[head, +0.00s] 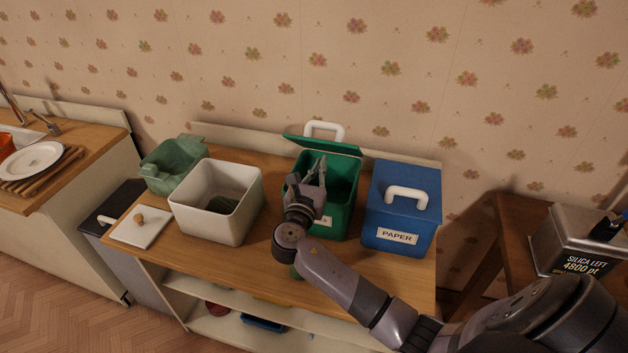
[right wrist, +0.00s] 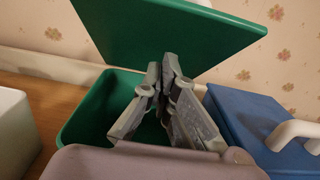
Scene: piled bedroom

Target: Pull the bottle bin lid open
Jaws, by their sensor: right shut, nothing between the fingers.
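The green bottle bin (head: 345,199) stands on the wooden counter between a white bin and the blue paper bin. Its green lid (head: 322,145) with a white handle (head: 324,130) is raised at the back edge, and the inside shows. In the right wrist view the lid (right wrist: 168,32) stands tilted up over the open bin (right wrist: 84,117). My right gripper (head: 315,168) is shut and empty, over the bin's opening and in front of the lid. In the right wrist view its fingertips (right wrist: 160,72) are near the lid's underside; I cannot tell whether they touch. My left gripper is not in view.
The blue paper bin (head: 398,220) with a white handle stands close on the right. The white open bin (head: 208,223) and a pale green container (head: 160,177) stand left. The wall is close behind.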

